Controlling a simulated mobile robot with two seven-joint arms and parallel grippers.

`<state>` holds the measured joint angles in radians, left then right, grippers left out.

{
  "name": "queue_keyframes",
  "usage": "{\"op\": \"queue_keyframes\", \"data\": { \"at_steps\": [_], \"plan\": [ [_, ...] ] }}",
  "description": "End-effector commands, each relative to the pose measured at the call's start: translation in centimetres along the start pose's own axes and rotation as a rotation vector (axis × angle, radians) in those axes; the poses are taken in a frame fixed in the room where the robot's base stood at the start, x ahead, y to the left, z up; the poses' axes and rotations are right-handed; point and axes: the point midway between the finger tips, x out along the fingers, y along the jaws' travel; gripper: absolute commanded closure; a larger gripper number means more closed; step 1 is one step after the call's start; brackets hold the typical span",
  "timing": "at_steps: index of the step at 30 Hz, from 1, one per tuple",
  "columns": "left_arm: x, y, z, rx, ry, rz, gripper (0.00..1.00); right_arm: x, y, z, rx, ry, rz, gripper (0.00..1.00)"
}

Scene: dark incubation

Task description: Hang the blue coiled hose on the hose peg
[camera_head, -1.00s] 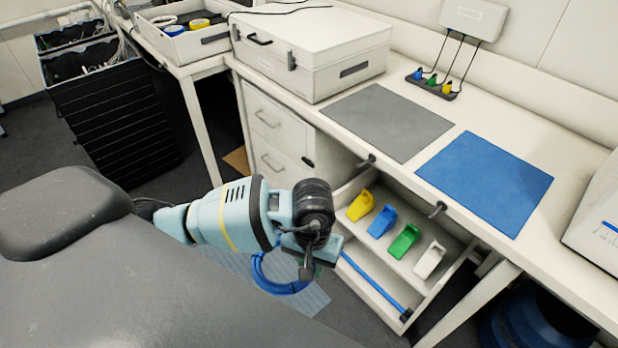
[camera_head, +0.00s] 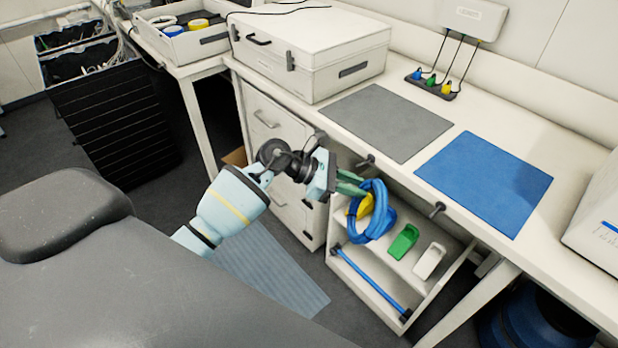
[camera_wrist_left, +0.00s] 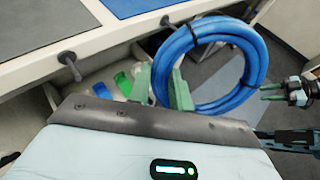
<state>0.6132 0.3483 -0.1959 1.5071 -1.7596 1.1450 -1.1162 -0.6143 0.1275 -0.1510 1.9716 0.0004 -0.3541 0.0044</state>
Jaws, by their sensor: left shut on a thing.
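The blue coiled hose (camera_head: 386,226) hangs from my left gripper (camera_head: 352,183), whose green fingers are shut on it. In the left wrist view the hose (camera_wrist_left: 258,62) is a round coil bound by a dark tie, right of the fingers (camera_wrist_left: 160,88). Two dark pegs stick out from the bench's front edge: a left peg (camera_head: 366,161) and a right peg (camera_head: 437,209). The coil appears just below the left peg in the head view, and apart from both. I cannot tell which is the hose peg. My right gripper (camera_wrist_left: 271,92) shows only in the left wrist view, empty with fingers apart.
Behind the coil, an open shelf holds a yellow holder (camera_head: 365,205), a green holder (camera_head: 403,241) and a white holder (camera_head: 429,261). A blue rod (camera_head: 370,279) lies lower. A grey mat (camera_head: 388,122) and a blue mat (camera_head: 485,182) lie on the bench.

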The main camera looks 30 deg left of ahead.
Motion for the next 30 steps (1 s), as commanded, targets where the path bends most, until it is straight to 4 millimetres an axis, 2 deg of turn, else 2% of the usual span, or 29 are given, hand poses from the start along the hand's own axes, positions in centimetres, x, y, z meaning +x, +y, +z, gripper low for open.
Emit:
{"op": "queue_keyframes", "data": {
  "at_steps": [5, 9, 14, 20, 30],
  "plan": [
    [-2.4, 3.5, -2.8, -0.115, -0.16, 0.336, 1.0, 0.0, -0.1, 0.0, 0.005, 0.0, 0.0, 0.64],
    [-4.9, 6.0, -6.6, -0.158, -0.264, 0.594, 1.0, 0.1, -0.2, 0.0, 0.01, 0.0, 0.0, 0.64],
    [-6.4, 6.9, -9.2, -0.16, -0.308, 0.725, 1.0, 0.1, -0.4, -0.1, 0.015, 0.001, 0.0, 0.64],
    [-7.1, 7.2, -10.5, -0.154, -0.326, 0.781, 1.0, 0.1, -0.4, -0.1, 0.016, 0.002, 0.0, 0.64],
    [-7.0, 7.2, -10.4, -0.15, -0.327, 0.784, 1.0, 0.0, -0.2, -0.2, 0.01, 0.004, 0.0, 0.64]
  ]
}}
